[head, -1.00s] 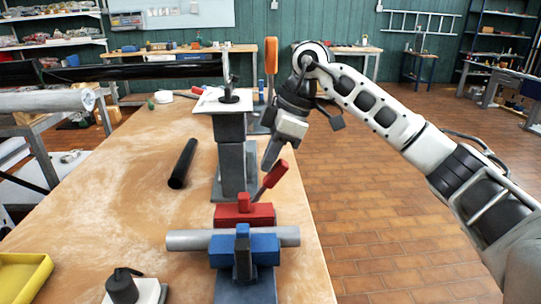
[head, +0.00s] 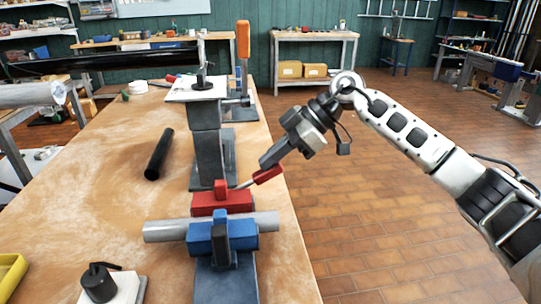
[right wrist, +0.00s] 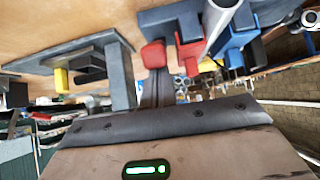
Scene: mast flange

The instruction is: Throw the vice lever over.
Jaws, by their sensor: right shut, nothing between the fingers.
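The vice has a red jaw block (head: 222,202) and a blue jaw block (head: 200,238) with a grey pipe (head: 165,230) lying across between them. Its lever has a thin metal rod and a red handle (head: 267,175); it leans far over to the right, low over the bench edge. My right gripper (head: 268,160) is shut and empty, its tips just above the handle and seemingly against it. In the right wrist view the handle (right wrist: 153,54) shows at the fingertips, with the red jaw block (right wrist: 188,60) beside it. My left gripper is out of view.
A grey post with a white plate (head: 196,92) stands on the bench behind the vice. A black cylinder (head: 159,155) lies left of it. An orange-handled tool (head: 243,40) stands behind. A black-knobbed block (head: 100,283) and a yellow tray (head: 10,272) are at front left. Floor right of the bench is clear.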

